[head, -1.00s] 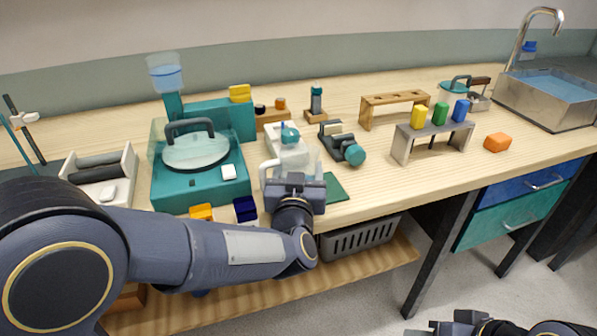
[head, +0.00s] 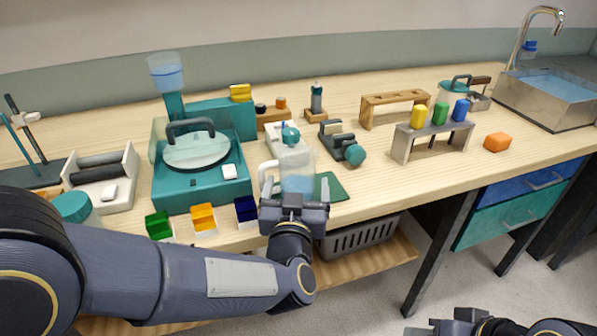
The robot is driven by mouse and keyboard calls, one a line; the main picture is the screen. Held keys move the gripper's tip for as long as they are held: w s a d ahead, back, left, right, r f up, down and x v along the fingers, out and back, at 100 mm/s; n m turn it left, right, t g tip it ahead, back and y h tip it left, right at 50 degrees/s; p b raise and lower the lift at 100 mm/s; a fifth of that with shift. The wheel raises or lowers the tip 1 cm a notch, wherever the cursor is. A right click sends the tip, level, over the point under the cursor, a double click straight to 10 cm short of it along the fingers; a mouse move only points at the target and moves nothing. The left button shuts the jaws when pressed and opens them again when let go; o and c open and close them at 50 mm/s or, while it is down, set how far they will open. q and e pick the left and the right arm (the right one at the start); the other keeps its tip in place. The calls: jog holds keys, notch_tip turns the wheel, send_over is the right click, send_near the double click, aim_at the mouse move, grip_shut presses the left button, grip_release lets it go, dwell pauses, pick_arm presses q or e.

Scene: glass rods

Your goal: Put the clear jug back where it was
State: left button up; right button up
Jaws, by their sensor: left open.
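The clear jug (head: 298,172) stands upright near the front edge of the bench, with pale bluish contents and a white handle on its left. It overlaps the left part of the dark green mat (head: 330,187) in the head view; its base is hidden behind my gripper. My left gripper (head: 294,203) is open, just in front of the jug on the near side. I cannot tell whether its fingertips still touch the jug. My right gripper (head: 460,324) shows only partly at the bottom right edge, low and away from the bench.
A teal machine with a round lid (head: 200,180) stands left of the jug. Green (head: 158,225), yellow (head: 203,217) and dark blue (head: 245,208) blocks line the front edge. A teal-knobbed device (head: 343,143) stands behind right.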

pick_arm(q)
jog(key=s, duration=0.6)
jog(key=shift+s+a, duration=0.25)
pick_arm(e)
jog(key=shift+r, duration=0.3)
